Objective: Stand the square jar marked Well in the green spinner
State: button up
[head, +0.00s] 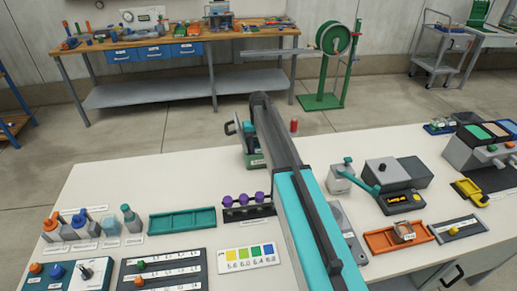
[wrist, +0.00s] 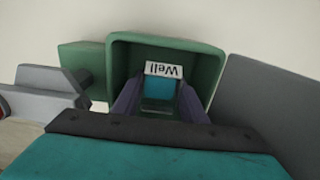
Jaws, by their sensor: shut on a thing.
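The square jar marked Well (wrist: 160,87) shows in the wrist view, with its white label upside down and blue-green contents below. My gripper (wrist: 158,100) is shut on it, one dark finger on each side. The jar is inside the outline of a square green cup (wrist: 122,52), apparently part of the green spinner. I cannot tell whether the jar touches the cup's floor. In the head view, the green spinner (head: 256,160) shows partly beyond my arm. The arm hides the jar and my fingers there.
A grey block (wrist: 262,95) stands close right of the cup in the wrist view. In the head view, a red cylinder (head: 294,125) is near the far edge. An orange tray (head: 380,240) holds another jar (head: 404,232). A teal tray (head: 182,220) lies left.

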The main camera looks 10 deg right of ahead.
jog(key=shift+f, duration=0.25)
jog(key=o, duration=1.2)
notch_tip(320, 180, up, 9)
jog(key=p, duration=0.4)
dwell(0.6)
jog(key=shift+s, duration=0.1)
dwell(0.4)
